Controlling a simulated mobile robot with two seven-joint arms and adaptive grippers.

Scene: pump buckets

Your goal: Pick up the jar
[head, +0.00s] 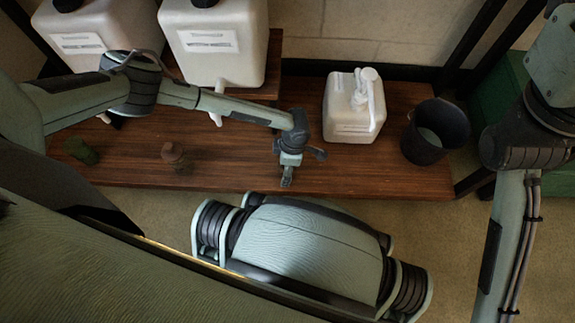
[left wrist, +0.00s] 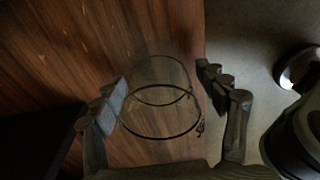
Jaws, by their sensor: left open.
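The jar (left wrist: 160,112) is clear glass with dark rim lines, on the brown wooden table. In the left wrist view it is between the two fingers of my left gripper (left wrist: 162,82). The fingers are apart, one on each side of the jar, and a gap shows beside it. In the head view my left gripper (head: 287,180) points down near the table's front edge; I cannot make out the jar there. My right arm comes in at the right of the head view, but its gripper is out of the picture.
A white pump canister (head: 350,125) and a black bucket (head: 436,130) stand right of my left gripper. Two large white canisters (head: 215,60) stand on a raised shelf at the back left. A small brown object (head: 173,153) and a green one (head: 80,150) lie on the table (head: 230,175).

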